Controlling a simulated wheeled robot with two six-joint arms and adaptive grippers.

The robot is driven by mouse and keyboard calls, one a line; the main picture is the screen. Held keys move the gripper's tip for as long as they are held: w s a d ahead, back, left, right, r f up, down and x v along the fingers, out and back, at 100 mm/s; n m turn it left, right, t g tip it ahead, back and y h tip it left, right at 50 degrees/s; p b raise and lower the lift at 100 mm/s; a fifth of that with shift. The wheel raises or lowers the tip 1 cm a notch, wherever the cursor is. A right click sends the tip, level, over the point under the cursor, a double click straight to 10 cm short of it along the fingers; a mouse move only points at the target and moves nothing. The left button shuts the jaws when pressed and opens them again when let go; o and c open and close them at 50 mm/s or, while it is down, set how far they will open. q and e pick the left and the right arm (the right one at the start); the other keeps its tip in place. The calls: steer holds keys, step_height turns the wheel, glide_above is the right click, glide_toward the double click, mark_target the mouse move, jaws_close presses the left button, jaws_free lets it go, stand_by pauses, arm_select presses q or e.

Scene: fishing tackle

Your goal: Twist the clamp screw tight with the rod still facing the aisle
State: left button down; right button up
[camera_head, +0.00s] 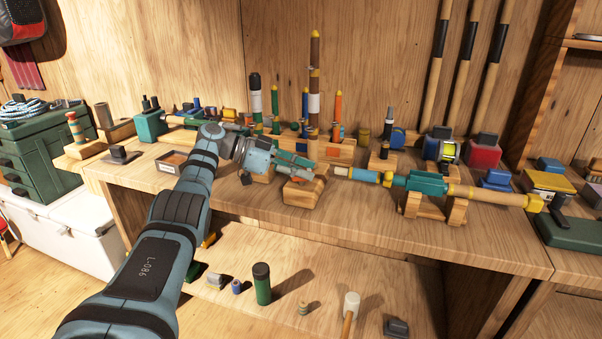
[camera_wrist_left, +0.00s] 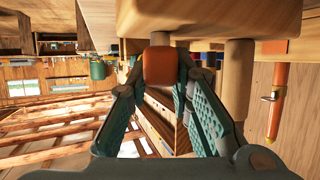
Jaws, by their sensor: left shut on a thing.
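My left gripper (camera_head: 302,168) reaches in from the left to a small wooden clamp block (camera_head: 308,192) on the bench. The wrist view shows its two fingers on either side of an orange-brown knob, the clamp screw (camera_wrist_left: 160,65), and the gripper is shut on it. The knob sits against the pale wooden block (camera_wrist_left: 210,18). A rod with a teal middle (camera_head: 428,184) and a yellow-tipped wooden handle lies across a wooden stand (camera_head: 457,212), its handle pointing right. Its thin left end comes close to the clamp block; whether they touch is unclear. My right gripper is not in view.
Upright floats and a tall brown rod piece (camera_head: 315,85) stand behind the gripper. A reel (camera_head: 445,150) and red box (camera_head: 483,152) stand at the back right. A small labelled tray (camera_head: 171,162) sits left of the arm. The bench's front strip is mostly clear.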

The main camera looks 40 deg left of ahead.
arm_select(q)
steer(key=shift+f, duration=0.15)
steer(key=c, duration=1.4)
jaws_free()
steer(key=shift+c, duration=0.2)
